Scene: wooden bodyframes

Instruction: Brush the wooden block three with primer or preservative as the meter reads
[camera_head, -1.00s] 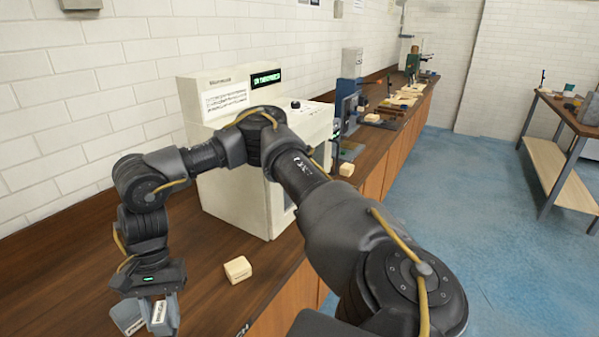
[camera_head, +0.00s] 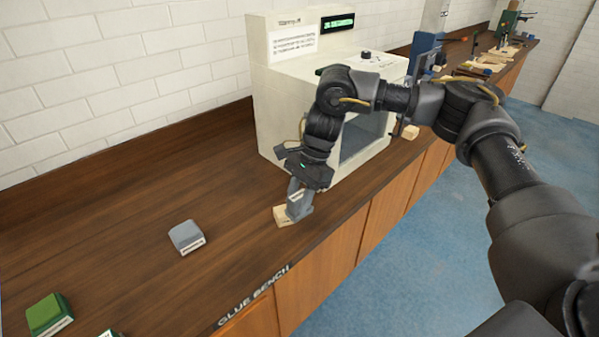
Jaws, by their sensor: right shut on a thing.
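My right gripper (camera_head: 296,192) is shut on a grey labelled pad (camera_head: 301,207), pointing down over the bench. The pad is at the right side of a pale wooden block (camera_head: 281,217) and overlaps it in the picture; I cannot tell if they touch. The block lies on the bench in front of the cream machine (camera_head: 280,95). The machine has a dark display (camera_head: 338,22) with green text too small to read surely. A second grey labelled pad (camera_head: 187,237) lies to the left. My left gripper is out of view.
Green labelled pads (camera_head: 47,314) lie at the lower left of the brown bench (camera_head: 120,200), marked "GLUE BENCH" at its front edge. The bench between them and the block is mostly clear. The machine's front is open behind my wrist. Tools stand farther along the bench.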

